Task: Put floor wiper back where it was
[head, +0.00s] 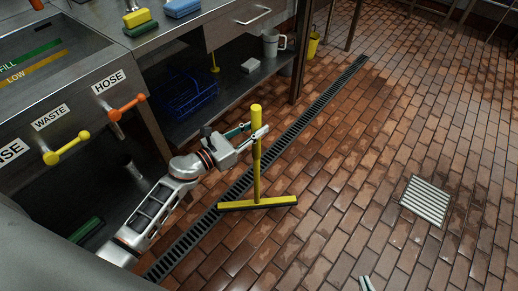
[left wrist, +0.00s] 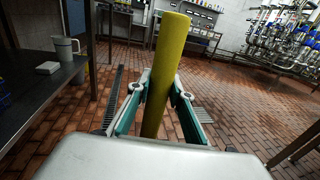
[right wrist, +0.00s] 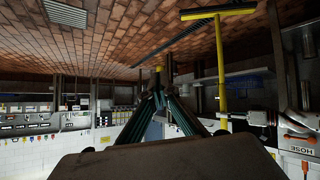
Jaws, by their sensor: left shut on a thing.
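The yellow floor wiper (head: 257,175) stands nearly upright in the head view, its wide black-edged head (head: 257,203) low at the floor beside the drain channel. Whether it touches the floor is hard to tell. My left gripper (head: 258,133) is shut on the upper handle, below its top end. The left wrist view shows the handle (left wrist: 165,75) between the fingers (left wrist: 160,95), leaning slightly. The wiper also shows upside down in the right wrist view (right wrist: 220,70). My right gripper (right wrist: 160,85) looks shut and empty; only its tips (head: 366,284) show at the head view's bottom edge.
A steel counter has WASTE and HOSE valve handles (head: 127,106). Its lower shelf holds a blue basket (head: 190,95), a white block and a grey jug (head: 273,43). A yellow bucket (head: 313,45) stands behind a table leg. A floor grate (head: 426,200) lies right; the tiled floor between is clear.

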